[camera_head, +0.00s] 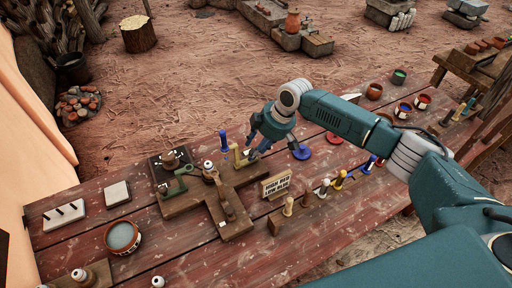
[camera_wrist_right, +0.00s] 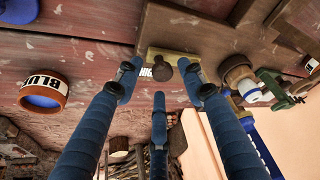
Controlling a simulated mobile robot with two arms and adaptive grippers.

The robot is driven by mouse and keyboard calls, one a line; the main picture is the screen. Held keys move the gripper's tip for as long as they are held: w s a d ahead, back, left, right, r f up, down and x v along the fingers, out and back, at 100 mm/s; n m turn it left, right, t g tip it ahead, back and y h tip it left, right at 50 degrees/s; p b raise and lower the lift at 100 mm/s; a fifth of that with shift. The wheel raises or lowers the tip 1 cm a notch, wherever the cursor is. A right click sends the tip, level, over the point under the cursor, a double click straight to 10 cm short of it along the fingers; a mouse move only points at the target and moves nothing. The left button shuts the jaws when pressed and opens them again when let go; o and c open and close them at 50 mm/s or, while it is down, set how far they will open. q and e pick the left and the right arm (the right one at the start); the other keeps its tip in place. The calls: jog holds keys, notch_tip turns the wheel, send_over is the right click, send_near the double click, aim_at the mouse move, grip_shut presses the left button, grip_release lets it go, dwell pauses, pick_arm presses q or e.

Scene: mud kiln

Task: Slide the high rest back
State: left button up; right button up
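The high rest (camera_head: 238,156) is a yellow piece standing on the dark wooden jig (camera_head: 236,228) on the table. In the right wrist view a pale yellow plate (camera_wrist_right: 156,58) with partly hidden letters reading "HIG" shows, with a dark brown knob (camera_wrist_right: 188,70) in front of it. My right gripper (camera_head: 256,148) is beside the yellow piece, just right of it. In the wrist view its blue fingers (camera_wrist_right: 165,85) are spread, with the knob between the upper two. I cannot tell whether any finger touches it. My left gripper is not in view.
A green bracket (camera_head: 175,186) and a blue post (camera_head: 223,140) stand near the jig. A lettered sign (camera_head: 276,184) and a rack of pegs (camera_head: 318,205) are to the right. A bowl (camera_head: 122,237) sits left. A blue-filled pot (camera_wrist_right: 42,92) shows in the wrist view.

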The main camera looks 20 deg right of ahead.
jog(key=v, duration=1.2)
jog(key=shift+w, duration=0.1)
